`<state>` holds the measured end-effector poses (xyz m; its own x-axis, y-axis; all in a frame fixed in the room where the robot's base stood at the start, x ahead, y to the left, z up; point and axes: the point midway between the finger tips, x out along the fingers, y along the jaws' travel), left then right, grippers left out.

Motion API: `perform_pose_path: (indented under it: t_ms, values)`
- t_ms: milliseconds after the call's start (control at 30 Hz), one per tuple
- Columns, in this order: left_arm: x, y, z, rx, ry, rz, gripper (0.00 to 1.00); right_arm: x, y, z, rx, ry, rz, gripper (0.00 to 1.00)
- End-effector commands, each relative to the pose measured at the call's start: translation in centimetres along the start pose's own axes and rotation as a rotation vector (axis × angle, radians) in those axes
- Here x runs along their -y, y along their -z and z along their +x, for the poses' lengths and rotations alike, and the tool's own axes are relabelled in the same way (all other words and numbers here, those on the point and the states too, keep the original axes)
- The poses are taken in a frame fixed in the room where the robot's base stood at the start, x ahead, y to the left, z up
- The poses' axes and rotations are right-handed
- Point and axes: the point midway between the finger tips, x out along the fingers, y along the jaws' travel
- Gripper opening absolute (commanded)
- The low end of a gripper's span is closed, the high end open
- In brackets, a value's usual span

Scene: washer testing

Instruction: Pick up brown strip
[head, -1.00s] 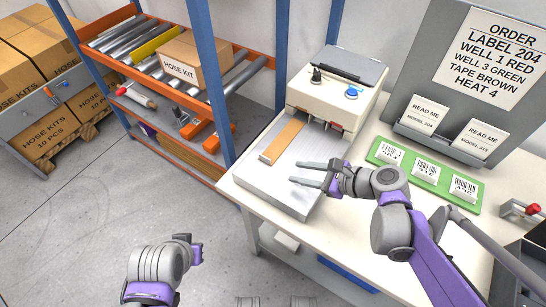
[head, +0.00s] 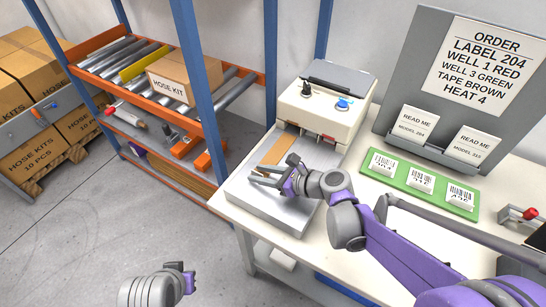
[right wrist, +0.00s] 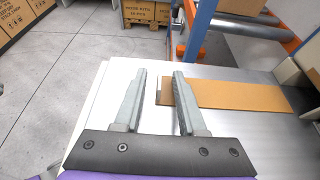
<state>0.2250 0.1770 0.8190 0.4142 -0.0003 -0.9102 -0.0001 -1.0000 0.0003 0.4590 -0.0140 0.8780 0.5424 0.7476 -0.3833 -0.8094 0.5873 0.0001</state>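The brown strip (head: 278,151) lies flat on the metal plate in front of the white machine (head: 322,108). In the right wrist view the strip (right wrist: 240,95) extends to the right, its near end beside my right finger. My right gripper (head: 258,174) is over the plate at the strip's front end, partly covering it in the head view.
A green tray (head: 400,188) with several labelled white blocks lies right of the plate. A grey stand (head: 385,133) with README booklets is behind it. An orange and blue shelf (head: 188,115) with rollers and a hose kit box stands left of the table.

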Motion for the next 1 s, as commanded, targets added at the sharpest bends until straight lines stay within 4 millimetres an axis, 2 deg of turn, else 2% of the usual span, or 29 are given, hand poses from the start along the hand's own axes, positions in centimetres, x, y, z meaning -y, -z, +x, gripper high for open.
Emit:
perform_pose_path:
  t_ms: [100,300,500,533,1000]
  values:
    - [0.0,-0.03,0.06,0.0,0.0,0.0,0.0,-0.04,0.01,0.65,0.0,0.0,0.0,0.4]
    - [0.0,-0.03,0.04,0.0,0.0,0.0,0.0,-0.02,0.0,0.63,0.0,0.001,0.0,0.38]
    - [0.0,-0.03,0.05,0.0,0.0,0.0,0.0,-0.02,0.0,0.61,0.0,0.001,0.0,0.02]
    - [0.0,-0.03,0.05,0.0,0.0,0.0,0.0,-0.02,0.0,0.6,0.0,0.001,0.0,0.0]
    - [0.0,-0.02,0.04,0.0,0.0,0.0,0.0,-0.02,-0.03,0.58,0.0,0.001,0.0,0.0]
